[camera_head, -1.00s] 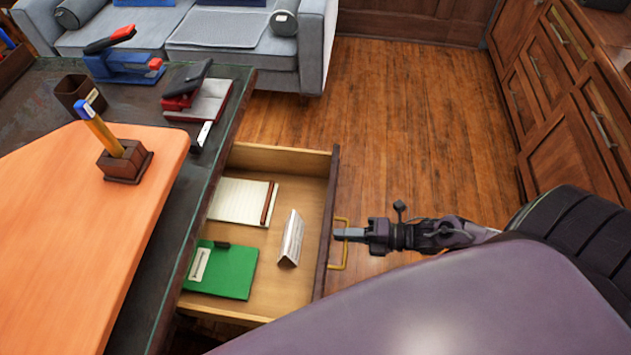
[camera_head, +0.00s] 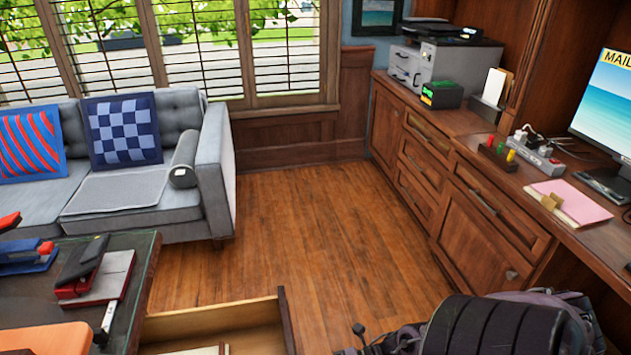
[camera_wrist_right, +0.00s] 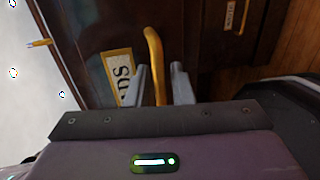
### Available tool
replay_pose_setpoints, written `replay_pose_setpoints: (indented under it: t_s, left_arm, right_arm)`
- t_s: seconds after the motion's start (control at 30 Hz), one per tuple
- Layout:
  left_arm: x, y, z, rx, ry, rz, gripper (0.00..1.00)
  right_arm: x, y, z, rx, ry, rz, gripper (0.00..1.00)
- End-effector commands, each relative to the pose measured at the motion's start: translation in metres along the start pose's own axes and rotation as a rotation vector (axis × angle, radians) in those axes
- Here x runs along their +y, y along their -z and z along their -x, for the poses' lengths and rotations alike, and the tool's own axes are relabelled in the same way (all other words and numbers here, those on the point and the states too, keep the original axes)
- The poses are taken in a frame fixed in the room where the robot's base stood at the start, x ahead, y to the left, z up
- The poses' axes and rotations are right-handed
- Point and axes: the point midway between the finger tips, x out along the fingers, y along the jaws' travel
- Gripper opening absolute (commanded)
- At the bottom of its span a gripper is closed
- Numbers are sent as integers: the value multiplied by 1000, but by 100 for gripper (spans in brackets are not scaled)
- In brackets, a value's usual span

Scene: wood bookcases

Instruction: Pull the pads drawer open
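The pads drawer (camera_head: 285,325) stands pulled out from the dark desk at the bottom of the head view. Only its far side and part of its front show there; most of its inside is cut off. In the right wrist view its front carries a yellow-framed label (camera_wrist_right: 121,75) ending in "DS" and a yellow handle (camera_wrist_right: 155,62). My right gripper (camera_wrist_right: 160,70) has one finger on each side of the handle, with small gaps visible, so it looks open around it. In the head view its fingers are out of frame. My left gripper is in neither view.
The desk (camera_head: 125,275) at left holds a stapler (camera_head: 80,265) and a blue hole punch (camera_head: 28,255). A grey sofa (camera_head: 180,205) stands behind. Wood cabinets (camera_head: 450,190) line the right. The wood floor (camera_head: 310,240) between is clear.

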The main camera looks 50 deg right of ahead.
Motion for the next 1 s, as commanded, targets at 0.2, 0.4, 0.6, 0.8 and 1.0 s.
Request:
replay_pose_setpoints:
  t_s: [0.2, 0.4, 0.6, 0.8, 1.0]
  left_arm:
    - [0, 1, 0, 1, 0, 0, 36]
    - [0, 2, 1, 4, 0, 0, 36]
    - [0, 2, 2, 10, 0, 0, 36]
    - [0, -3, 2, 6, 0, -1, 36]
    - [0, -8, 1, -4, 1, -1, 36]
  right_arm:
    - [0, 0, 0, 0, 0, 0, 28]
    - [0, 0, 7, 0, 1, 0, 28]
    - [-1, 1, 40, 0, 4, -2, 28]
    - [-1, 0, 69, 0, 3, -1, 28]
    - [0, 0, 78, 0, 0, 0, 28]
